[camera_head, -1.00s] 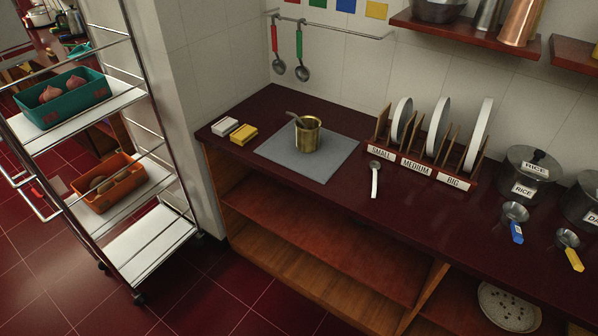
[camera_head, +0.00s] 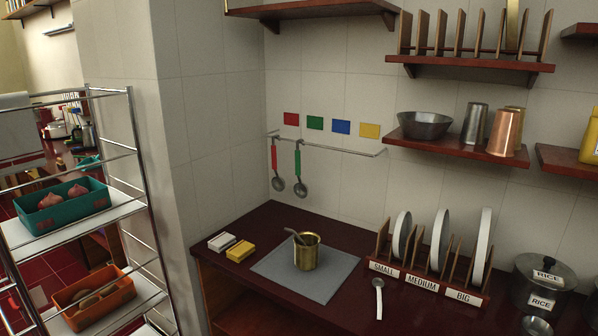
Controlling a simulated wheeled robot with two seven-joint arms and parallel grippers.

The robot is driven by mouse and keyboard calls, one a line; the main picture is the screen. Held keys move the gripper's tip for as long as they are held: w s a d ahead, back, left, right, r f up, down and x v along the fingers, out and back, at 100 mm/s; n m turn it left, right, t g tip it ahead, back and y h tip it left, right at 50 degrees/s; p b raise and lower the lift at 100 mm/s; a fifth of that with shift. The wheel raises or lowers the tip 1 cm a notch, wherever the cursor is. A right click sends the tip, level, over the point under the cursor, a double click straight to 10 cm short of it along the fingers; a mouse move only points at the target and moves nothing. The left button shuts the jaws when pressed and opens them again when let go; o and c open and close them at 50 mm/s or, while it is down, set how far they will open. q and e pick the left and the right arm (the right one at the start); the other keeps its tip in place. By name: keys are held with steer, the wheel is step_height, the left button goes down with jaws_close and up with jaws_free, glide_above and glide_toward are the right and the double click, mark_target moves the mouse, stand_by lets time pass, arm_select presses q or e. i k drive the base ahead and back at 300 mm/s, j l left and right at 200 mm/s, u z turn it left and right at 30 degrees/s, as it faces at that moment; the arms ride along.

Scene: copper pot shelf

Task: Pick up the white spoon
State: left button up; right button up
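The white spoon (camera_head: 379,300) lies on the dark red counter, in front of the plate rack's left end. Its metal bowl points to the back and its white handle points to the front. Neither of my grippers shows in the head view.
A brass pot (camera_head: 307,252) with a utensil in it stands on a grey mat (camera_head: 335,281) left of the spoon. The plate rack (camera_head: 423,281) holds several plates behind and right of it. A rice pot (camera_head: 541,285) stands at the right. A wheeled shelf cart (camera_head: 75,231) is at the left.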

mark_target(379, 283)
steer(key=z, duration=0.5)
steer(key=i+j+z, duration=0.15)
steer(key=j+z, duration=0.35)
steer(key=i+j+z, duration=0.1)
steer(key=j+z, duration=0.25)
steer(key=z, duration=0.15)
steer(key=j+z, duration=0.3)
steer(key=j, duration=1.65)
